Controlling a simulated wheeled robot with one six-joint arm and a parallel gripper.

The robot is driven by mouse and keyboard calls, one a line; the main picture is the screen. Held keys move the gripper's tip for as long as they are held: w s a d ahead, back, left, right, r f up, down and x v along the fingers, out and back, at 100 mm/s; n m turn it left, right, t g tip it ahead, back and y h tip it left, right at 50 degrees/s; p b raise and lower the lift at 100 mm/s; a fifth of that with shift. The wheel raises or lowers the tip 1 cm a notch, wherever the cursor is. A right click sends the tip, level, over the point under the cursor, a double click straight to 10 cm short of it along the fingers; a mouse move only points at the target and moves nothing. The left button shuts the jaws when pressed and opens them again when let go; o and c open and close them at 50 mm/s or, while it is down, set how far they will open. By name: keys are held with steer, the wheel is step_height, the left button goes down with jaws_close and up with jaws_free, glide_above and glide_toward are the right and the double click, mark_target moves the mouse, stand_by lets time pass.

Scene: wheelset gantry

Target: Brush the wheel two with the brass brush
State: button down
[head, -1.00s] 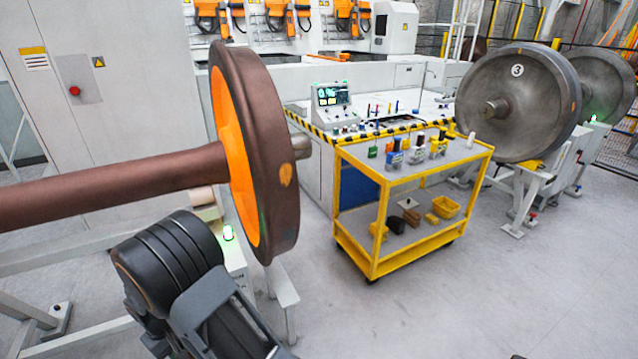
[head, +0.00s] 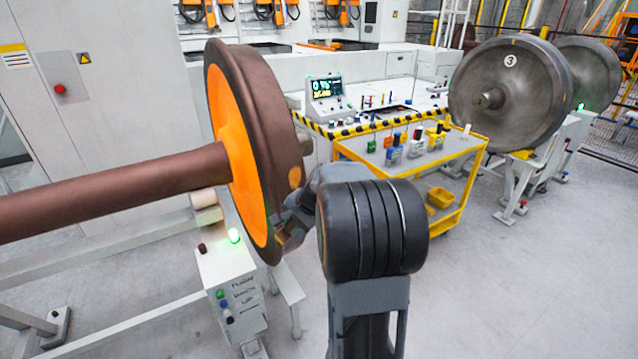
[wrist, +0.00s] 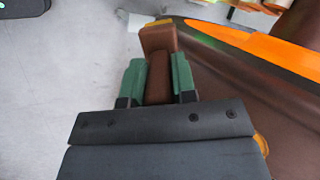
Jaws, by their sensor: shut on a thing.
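A large brown wheel with an orange face (head: 232,140) stands at the left of the head view on a thick brown axle (head: 110,188). No number shows on it. Its dark rim (wrist: 245,85) fills the right of the wrist view, with an orange band above. My gripper (wrist: 157,78) has green finger pads shut on a brown brush (wrist: 158,40), its wide head beyond the fingertips. The brush head is right beside the wheel's edge; I cannot tell whether they touch. In the head view my gripper (head: 290,225) is at the wheel's lower right rim, partly hidden.
A yellow cart (head: 462,205) with bottles on top stands behind my arm. A grey wheel marked 3 (head: 505,100) is at the back right. A white control box (head: 232,290) with buttons stands below the near wheel. The floor at right is clear.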

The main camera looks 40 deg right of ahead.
steer(key=s+d+r+m+t+h+p, duration=0.1)
steer(key=s+d+r+m+t+h, duration=0.2)
steer(key=d+r+m, duration=0.5)
steer(key=shift+w+a+r+n+p, duration=0.1)
steer(key=shift+w+a+n+p, duration=0.1)
steer(key=shift+w+n, duration=0.6)
steer(key=shift+w+a+r+n+p, duration=0.15)
steer(key=shift+w+n, duration=0.1)
steer(key=shift+w, duration=0.9)
steer(key=shift+w+a+r+n+p, duration=0.1)
steer(key=shift+w+n+p, duration=0.1)
steer(key=shift+w+n, duration=0.6)
steer(key=shift+w+d+f+m, duration=0.1)
steer(key=shift+w+f+m, duration=0.15)
steer(key=shift+w, duration=0.5)
steer(key=shift+r, duration=0.1)
step_height(320, 180, up, 7)
steer(key=w+p, duration=0.2)
steer(key=p, duration=0.5)
steer(key=shift+d+r, duration=0.15)
steer(key=shift+w, duration=0.1)
